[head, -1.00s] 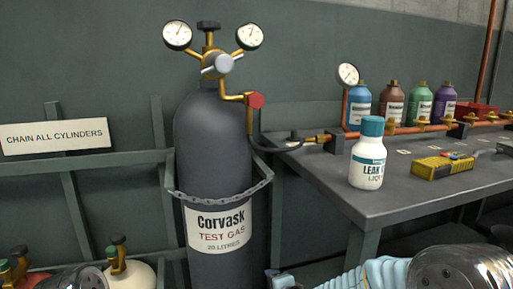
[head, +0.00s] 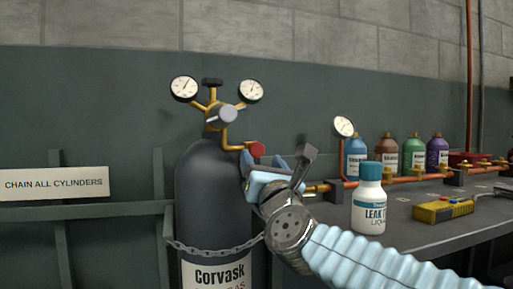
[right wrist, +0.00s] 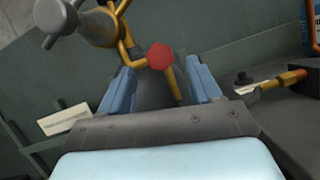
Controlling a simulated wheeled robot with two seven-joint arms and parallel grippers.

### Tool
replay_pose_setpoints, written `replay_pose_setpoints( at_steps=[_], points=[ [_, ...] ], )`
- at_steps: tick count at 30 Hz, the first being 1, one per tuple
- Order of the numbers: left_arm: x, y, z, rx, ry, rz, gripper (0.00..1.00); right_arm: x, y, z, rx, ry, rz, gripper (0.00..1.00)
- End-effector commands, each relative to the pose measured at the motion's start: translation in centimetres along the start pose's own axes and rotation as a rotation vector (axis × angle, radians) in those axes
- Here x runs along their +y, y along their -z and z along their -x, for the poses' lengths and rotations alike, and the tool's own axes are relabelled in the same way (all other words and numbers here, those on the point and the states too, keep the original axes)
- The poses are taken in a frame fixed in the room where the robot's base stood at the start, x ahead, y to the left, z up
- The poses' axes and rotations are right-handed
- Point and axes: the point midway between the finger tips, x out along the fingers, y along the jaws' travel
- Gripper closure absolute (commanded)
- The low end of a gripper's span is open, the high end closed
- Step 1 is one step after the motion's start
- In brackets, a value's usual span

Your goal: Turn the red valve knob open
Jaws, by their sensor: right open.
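The red valve knob (head: 256,149) is a small red hexagon on a brass pipe, to the right of the grey Corvask cylinder's neck. It also shows in the right wrist view (right wrist: 160,56), in the gap just beyond the two blue fingers. My right gripper (head: 262,166) is open and empty, just below and a little right of the knob in the head view. I cannot tell whether a finger touches the knob. The cylinder (head: 209,195) stands upright behind a chain. My left gripper is not in view.
A regulator with two gauges (head: 220,115) tops the cylinder. The bench (head: 420,228) at right bears a white leak-liquid bottle (head: 369,205), a yellow meter (head: 443,210), a copper pipe and several coloured bottles. A sign (head: 53,184) is at the left.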

Motion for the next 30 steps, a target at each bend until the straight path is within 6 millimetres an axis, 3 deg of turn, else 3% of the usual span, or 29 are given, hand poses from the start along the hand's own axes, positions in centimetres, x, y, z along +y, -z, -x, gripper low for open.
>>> replay_pose_setpoints(
  at_steps=[3,9,20,30],
  points=[
    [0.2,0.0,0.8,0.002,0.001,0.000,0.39,0.0,-0.2,-2.6,0.000,0.002,0.005,0.37],
    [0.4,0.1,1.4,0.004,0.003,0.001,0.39,0.0,0.0,-5.1,0.001,0.001,0.003,0.37],
    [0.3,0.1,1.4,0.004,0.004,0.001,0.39,0.0,0.1,-5.6,0.001,0.000,0.002,0.37],
    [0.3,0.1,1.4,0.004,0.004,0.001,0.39,0.0,0.1,-5.6,0.001,0.000,0.002,0.87]
  ],
)
